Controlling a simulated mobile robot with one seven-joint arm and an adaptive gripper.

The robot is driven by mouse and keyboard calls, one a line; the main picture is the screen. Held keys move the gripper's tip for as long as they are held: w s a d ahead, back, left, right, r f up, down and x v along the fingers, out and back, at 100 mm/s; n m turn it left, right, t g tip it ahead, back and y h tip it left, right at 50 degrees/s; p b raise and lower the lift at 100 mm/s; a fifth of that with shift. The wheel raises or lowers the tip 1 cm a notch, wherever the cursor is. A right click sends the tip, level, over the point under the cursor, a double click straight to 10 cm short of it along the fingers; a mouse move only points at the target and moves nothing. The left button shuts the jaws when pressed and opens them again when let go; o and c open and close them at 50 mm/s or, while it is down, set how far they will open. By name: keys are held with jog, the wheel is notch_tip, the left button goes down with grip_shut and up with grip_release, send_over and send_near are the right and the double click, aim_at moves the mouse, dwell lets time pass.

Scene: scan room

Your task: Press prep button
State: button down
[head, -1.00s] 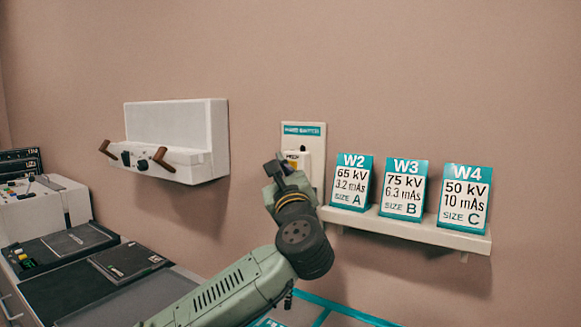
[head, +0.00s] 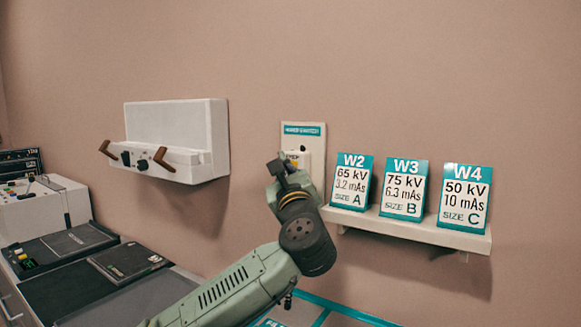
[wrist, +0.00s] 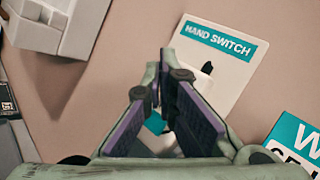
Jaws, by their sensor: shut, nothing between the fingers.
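The hand switch panel (head: 313,135) is a white plate with a teal label, fixed to the wall left of the shelf. It also shows in the wrist view (wrist: 228,82). In the wrist view, a black tip (wrist: 207,68) shows on the panel just right of my fingertips (wrist: 163,68). My gripper is shut and empty in front of the panel. I cannot make out a separate prep button, or tell whether my fingers touch the switch.
A white shelf (head: 408,228) with several teal-and-white cards stands close right of my gripper. A white wall box (head: 176,124) with brown handles is to the left. A console (head: 40,208) and dark counter (head: 92,285) fill the lower left.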

jog(key=shift+w+d, duration=0.3)
jog(key=shift+w, duration=0.1)
dwell(0.6)
jog(key=shift+s, duration=0.1)
dwell(0.3)
jog(key=shift+s+a, duration=0.5)
jog(key=shift+s, duration=0.15)
jog(key=shift+s+a, duration=0.1)
jog(key=shift+s+a+b, duration=0.3)
jog(key=shift+s+a, duration=0.4)
jog(key=shift+s, duration=0.3)
jog(key=shift+s+a+b, duration=0.3)
jog(key=shift+s+a, duration=0.4)
jog(key=shift+s, duration=0.25)
